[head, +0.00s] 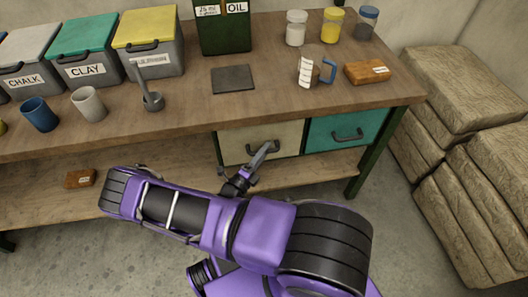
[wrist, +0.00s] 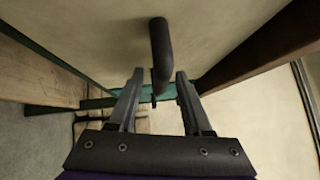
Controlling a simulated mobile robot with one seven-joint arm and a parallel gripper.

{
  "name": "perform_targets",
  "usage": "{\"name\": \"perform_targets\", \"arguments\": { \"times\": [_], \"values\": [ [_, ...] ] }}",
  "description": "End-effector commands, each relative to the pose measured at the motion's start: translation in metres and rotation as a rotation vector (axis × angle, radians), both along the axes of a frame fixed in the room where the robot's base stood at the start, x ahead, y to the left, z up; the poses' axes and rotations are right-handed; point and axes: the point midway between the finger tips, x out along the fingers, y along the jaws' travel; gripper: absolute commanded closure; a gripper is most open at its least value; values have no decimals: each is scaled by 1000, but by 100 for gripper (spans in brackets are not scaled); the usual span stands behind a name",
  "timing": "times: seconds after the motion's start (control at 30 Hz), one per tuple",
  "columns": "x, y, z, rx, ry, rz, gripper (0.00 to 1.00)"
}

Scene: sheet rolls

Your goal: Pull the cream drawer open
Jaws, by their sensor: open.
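The cream drawer (head: 235,151) sits under the front edge of the workbench, left of a teal drawer, and its front looks flush with it. Its dark bar handle (head: 254,149) is partly covered by my gripper (head: 268,148) in the head view. In the wrist view the cream front (wrist: 225,28) fills the top, and the handle (wrist: 160,45) stands out from it. My gripper (wrist: 160,76) is open, with one finger on each side of the handle's near end. I cannot tell whether either finger touches it.
The teal drawer (head: 347,131) and a green bench leg (head: 373,160) are to the right. Stacked sacks (head: 460,90) stand beyond the leg. A lower shelf (head: 140,190) with a brown block (head: 80,178) is below. The benchtop (head: 200,112) holds bins, cups and jars.

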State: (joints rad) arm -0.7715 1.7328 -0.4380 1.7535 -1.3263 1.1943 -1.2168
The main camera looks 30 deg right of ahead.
Motion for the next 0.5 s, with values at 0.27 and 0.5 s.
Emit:
{"name": "perform_targets", "arguments": {
  "times": [0.27, 0.5],
  "values": [
    [0, 0, 0, 0, 0, 0, 95],
    [0, 0, 0, 0, 0, 0, 100]
  ]
}}
